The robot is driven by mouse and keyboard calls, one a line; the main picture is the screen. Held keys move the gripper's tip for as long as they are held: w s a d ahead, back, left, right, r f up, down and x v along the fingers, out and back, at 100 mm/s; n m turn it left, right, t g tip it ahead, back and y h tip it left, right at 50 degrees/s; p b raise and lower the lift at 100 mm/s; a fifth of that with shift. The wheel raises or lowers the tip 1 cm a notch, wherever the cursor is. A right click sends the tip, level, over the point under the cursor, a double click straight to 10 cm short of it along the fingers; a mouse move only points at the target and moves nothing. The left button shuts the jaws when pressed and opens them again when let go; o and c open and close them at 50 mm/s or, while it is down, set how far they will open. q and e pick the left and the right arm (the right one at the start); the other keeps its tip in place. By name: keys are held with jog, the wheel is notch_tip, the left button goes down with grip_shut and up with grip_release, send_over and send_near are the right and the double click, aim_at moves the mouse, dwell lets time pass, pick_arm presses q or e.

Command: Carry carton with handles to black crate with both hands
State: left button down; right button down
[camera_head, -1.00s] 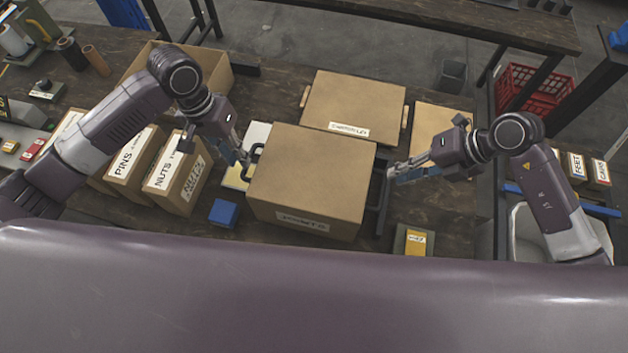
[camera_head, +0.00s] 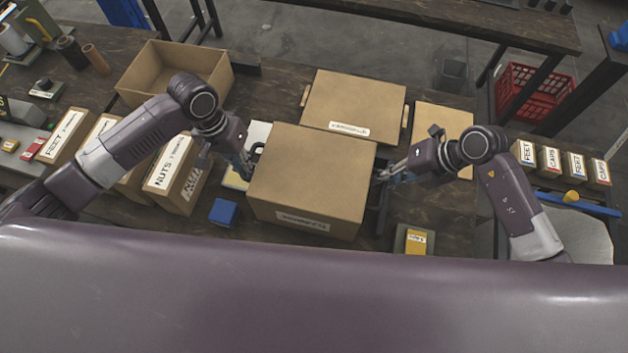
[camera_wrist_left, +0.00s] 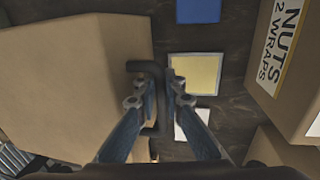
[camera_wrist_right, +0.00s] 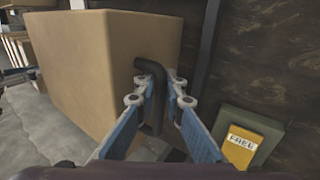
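The carton (camera_head: 310,175) is a large closed brown box with a black handle on each side, and it stands level in the middle of the workbench. My left gripper (camera_head: 249,170) is at its left side; the left wrist view shows its fingers shut around the black left handle (camera_wrist_left: 158,115). My right gripper (camera_head: 382,175) is at its right side; the right wrist view shows its fingers shut around the black right handle (camera_wrist_right: 155,72). A dark bin (camera_head: 453,75) stands on the floor behind the bench; I cannot tell if it is the black crate.
A second carton (camera_head: 355,100) with wooden side grips lies behind. An open box (camera_head: 172,85) stands back left, and labelled boxes (camera_head: 170,175) stand left. A blue block (camera_head: 223,213) and a yellow-labelled block (camera_head: 414,240) are near the front. A red crate (camera_head: 535,92) is back right.

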dwell(0.5)
